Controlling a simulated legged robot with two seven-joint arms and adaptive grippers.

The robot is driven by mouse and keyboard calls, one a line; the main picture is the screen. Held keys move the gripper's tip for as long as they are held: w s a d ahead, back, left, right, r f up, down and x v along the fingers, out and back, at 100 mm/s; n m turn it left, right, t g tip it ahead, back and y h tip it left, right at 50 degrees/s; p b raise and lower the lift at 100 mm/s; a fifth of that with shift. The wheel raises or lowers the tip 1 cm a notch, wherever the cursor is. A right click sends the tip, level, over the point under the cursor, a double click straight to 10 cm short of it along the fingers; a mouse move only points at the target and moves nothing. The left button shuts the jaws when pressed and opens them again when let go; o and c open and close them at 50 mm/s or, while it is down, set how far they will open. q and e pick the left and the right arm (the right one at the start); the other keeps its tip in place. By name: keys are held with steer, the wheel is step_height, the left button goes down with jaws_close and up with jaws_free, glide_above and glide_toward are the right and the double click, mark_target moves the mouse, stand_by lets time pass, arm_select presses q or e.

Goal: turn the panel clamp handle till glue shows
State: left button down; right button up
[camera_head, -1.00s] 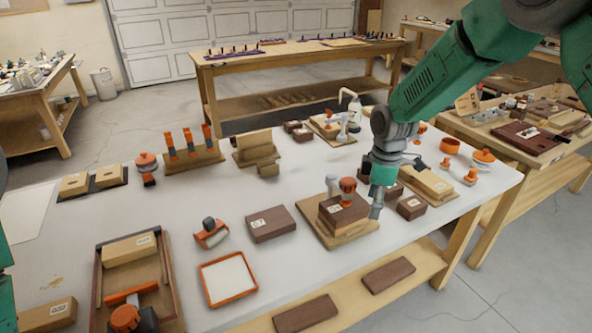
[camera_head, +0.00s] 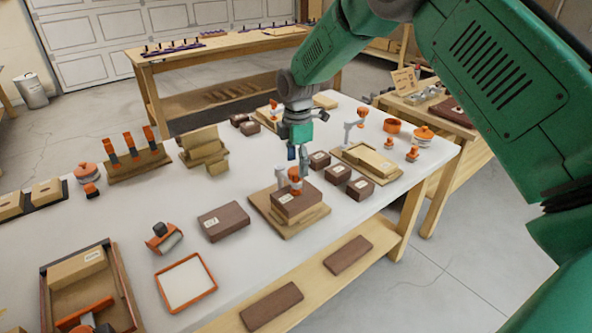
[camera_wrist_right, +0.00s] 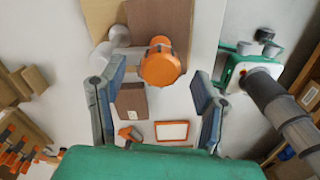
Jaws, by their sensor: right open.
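An orange clamp knob (camera_head: 295,181) tops a grey clamp post, with a brown block (camera_head: 296,201) on a wooden base board (camera_head: 261,206). My right gripper (camera_head: 298,158) points down just behind and above this knob, open and empty. In the right wrist view the orange knob (camera_wrist_right: 160,63) shows large, between the open fingers (camera_wrist_right: 156,78) and toward their tips; I cannot tell if they touch it. Another orange-handled clamp (camera_head: 85,317) lies in the tray at the lower left. I see no glue. My left gripper is not in view.
A brown block (camera_head: 223,221) and an orange-framed white pad (camera_head: 186,283) lie left of the clamp. Small brown blocks (camera_head: 336,174) and another clamp board (camera_head: 367,160) stand to the right. Orange-topped tools (camera_head: 132,148) stand behind left. The table's front edge is close.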

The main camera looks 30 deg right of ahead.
steer(key=shift+a+f, duration=0.15)
steer(key=shift+f, duration=1.1)
steer(key=c, duration=1.1)
steer(key=shift+c, duration=0.2)
steer(key=shift+r, duration=0.1)
